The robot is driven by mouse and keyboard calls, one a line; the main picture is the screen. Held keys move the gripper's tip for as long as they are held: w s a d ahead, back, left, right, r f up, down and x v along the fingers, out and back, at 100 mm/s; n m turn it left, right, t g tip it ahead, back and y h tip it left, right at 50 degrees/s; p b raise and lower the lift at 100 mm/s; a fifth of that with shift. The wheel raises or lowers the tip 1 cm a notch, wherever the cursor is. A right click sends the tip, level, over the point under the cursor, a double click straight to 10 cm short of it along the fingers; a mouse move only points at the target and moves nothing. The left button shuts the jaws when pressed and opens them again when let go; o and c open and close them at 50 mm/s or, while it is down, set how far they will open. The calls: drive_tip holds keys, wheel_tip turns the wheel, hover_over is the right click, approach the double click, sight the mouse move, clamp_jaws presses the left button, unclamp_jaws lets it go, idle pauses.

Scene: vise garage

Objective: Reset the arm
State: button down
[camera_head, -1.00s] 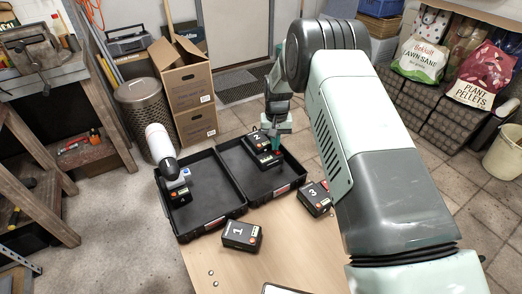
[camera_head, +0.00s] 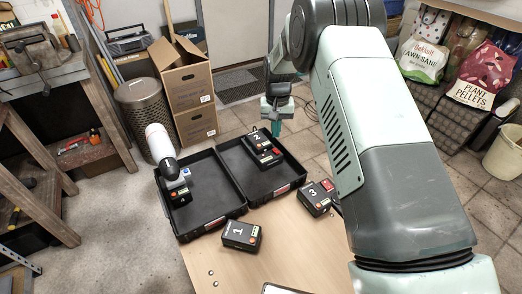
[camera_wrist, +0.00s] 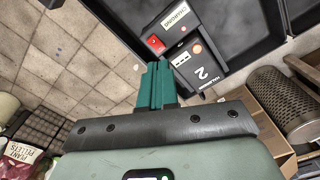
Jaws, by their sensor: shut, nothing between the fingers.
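My gripper (camera_head: 277,126) is shut and empty, raised above the far corner of the open black case. Its green fingers also show together in the wrist view (camera_wrist: 157,86). The black device marked 2 (camera_head: 262,147) sits in the right half of the case, just below and beside the gripper; it also shows in the wrist view (camera_wrist: 203,75), apart from the fingers. My arm crosses the right of the head view.
The black case (camera_head: 212,222) lies open on the wooden table (camera_head: 262,262). A white-topped tool (camera_head: 160,143) stands in its left half. Devices marked 1 (camera_head: 241,236) and 3 (camera_head: 314,198) lie on the table. Cardboard boxes (camera_head: 187,85) stand behind.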

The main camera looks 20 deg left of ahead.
drive_tip(key=shift+r, duration=0.5)
drive_tip(key=shift+r, duration=0.1)
